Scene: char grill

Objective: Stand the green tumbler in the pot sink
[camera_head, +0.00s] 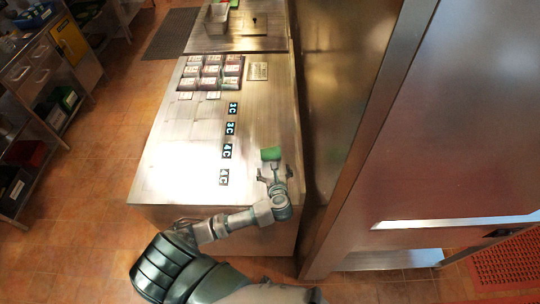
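The green tumbler (271,154) is on the steel counter (190,140), near its right edge. It looks small, and I cannot tell whether it stands or lies. The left gripper (273,170) is just on the near side of the tumbler, its fingers spread apart with nothing visibly held between them. Whether a finger touches the tumbler is too small to tell. My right gripper is not in view. No pot sink can be clearly made out; a square steel container (217,18) is on the far counter.
Several small containers (211,72) stand in a block at the counter's far end. Several dark labels (229,128) lie in a row along its middle. A tall steel panel (345,90) rises close on the right. Shelving (28,140) stands left across open tiled floor.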

